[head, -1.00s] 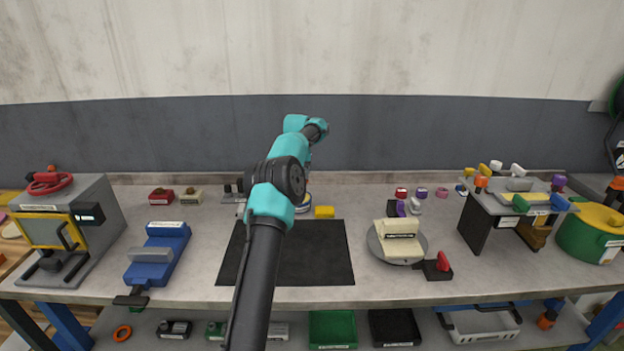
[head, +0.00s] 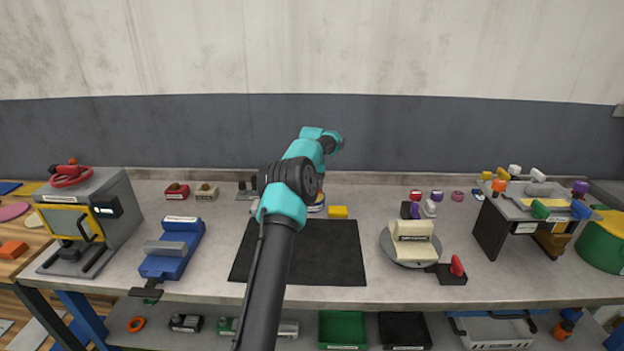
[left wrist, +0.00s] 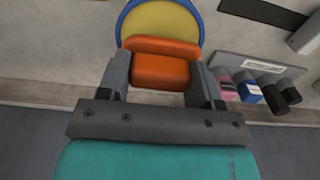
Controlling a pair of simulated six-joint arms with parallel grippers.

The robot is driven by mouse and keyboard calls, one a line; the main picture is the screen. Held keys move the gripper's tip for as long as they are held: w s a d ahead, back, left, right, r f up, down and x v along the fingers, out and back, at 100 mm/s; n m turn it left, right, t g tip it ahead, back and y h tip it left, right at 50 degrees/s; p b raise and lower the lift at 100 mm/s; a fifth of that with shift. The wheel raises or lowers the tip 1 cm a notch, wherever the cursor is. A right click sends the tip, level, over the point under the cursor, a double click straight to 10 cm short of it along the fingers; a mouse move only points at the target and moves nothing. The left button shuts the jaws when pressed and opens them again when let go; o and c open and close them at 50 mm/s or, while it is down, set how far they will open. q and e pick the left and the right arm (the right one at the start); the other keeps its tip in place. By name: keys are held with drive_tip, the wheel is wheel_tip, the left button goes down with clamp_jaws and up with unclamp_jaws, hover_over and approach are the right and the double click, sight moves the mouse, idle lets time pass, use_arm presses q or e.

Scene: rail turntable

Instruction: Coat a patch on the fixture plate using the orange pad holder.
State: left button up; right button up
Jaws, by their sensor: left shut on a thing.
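In the left wrist view my left gripper (left wrist: 160,78) is shut on the orange pad holder (left wrist: 160,70), one finger at each side. Just beyond the holder is a round dish with a blue rim and yellow inside (left wrist: 160,22); I cannot tell whether they touch. In the head view the dish (head: 317,206) shows partly behind my left arm, which hides the gripper and holder. A cream labelled block (head: 412,230) sits on a round grey turntable (head: 412,262); I cannot tell if it is the fixture plate. My right gripper is not in view.
A black mat (head: 325,255) lies bare mid-bench. A yellow block (head: 338,212) stands beside the dish. A blue vise-like fixture (head: 172,250) is left, a stand with coloured knobs (head: 490,228) right. In the wrist view, a rack (left wrist: 255,72) with coloured pieces is near my gripper.

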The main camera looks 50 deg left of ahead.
use_arm(q)
drive_tip(key=shift+f, duration=0.6)
drive_tip(key=shift+f, duration=0.65)
idle(2.1)
drive_tip(key=shift+r, duration=3.6)
drive_tip(key=shift+d, duration=0.1)
